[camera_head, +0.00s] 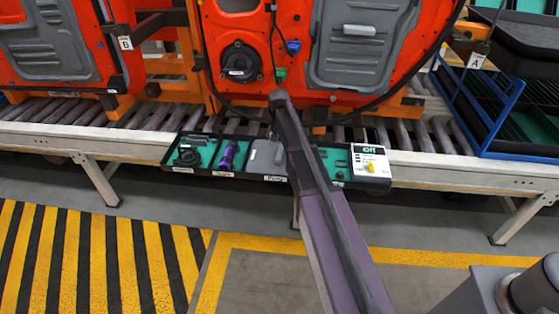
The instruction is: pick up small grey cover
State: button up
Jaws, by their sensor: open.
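A small grey cover (265,157) lies in a middle compartment of the long black parts tray (236,174) at the conveyor's front edge. My arm's long link passes just to the right of the cover and hides the part of the tray there. My gripper cannot be made out; the arm seems to hide it. I cannot tell how near it is to the cover.
The tray also holds a black round part (187,156), a purple part (228,155) and a white box with a yellow part (371,164). Orange door panels (290,35) with large grey covers stand behind on the roller conveyor (80,143). A blue-framed rack (490,140) stands right.

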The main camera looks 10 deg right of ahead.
aim_at(279, 151)
dwell(0.3)
jog(key=shift+f+b, duration=2.6)
jog(key=shift+f, duration=0.2)
jog(key=shift+c, duration=0.2)
grip_shut()
